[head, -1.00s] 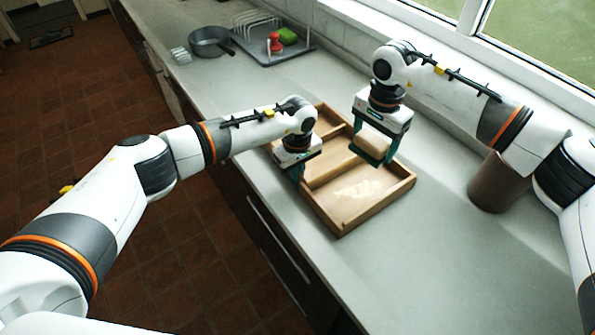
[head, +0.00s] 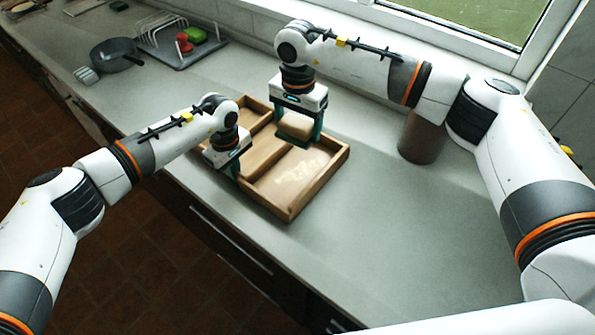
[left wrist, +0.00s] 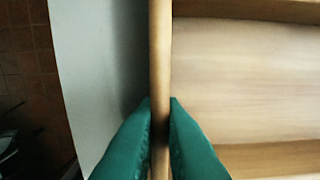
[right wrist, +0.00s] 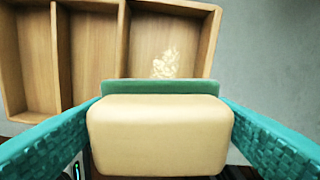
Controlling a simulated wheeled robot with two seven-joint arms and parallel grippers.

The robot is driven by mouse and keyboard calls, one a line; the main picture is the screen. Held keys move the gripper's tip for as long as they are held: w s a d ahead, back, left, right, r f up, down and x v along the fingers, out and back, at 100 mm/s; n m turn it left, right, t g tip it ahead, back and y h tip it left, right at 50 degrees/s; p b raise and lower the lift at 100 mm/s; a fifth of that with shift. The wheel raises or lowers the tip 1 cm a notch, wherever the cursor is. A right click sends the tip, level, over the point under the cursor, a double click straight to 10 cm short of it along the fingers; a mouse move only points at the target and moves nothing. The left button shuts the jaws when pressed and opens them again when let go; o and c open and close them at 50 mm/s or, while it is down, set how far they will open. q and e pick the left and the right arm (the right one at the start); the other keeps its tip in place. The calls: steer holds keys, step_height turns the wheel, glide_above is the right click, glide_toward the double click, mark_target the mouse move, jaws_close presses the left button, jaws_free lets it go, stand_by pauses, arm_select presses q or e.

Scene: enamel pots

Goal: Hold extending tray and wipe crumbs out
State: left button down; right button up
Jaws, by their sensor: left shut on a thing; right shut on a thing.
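The wooden tray (head: 322,182) lies on the counter, with dividers making several compartments. Pale crumbs (head: 298,173) lie in its right-hand compartment; they also show in the right wrist view (right wrist: 166,64). My left gripper (head: 236,172) is shut on the tray's near side wall; in the left wrist view the green fingers (left wrist: 160,120) straddle the wall's thin edge. My right gripper (head: 298,138) is shut on a beige sponge block (head: 295,126) with a green strip along one side. The sponge is above the tray's far side; whether it touches the tray is unclear. It fills the lower right wrist view (right wrist: 160,135).
A brown cylindrical pot (head: 421,138) stands right of the tray, near my right arm. A dark pan (head: 115,54) and a dish rack (head: 180,50) with red and green items stand at the back left.

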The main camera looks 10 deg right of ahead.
steer(key=s+a, duration=0.3)
steer(key=s, duration=0.1)
glide_above(289, 186)
steer(key=shift+f, duration=5.7)
steer(key=shift+f, duration=1.5)
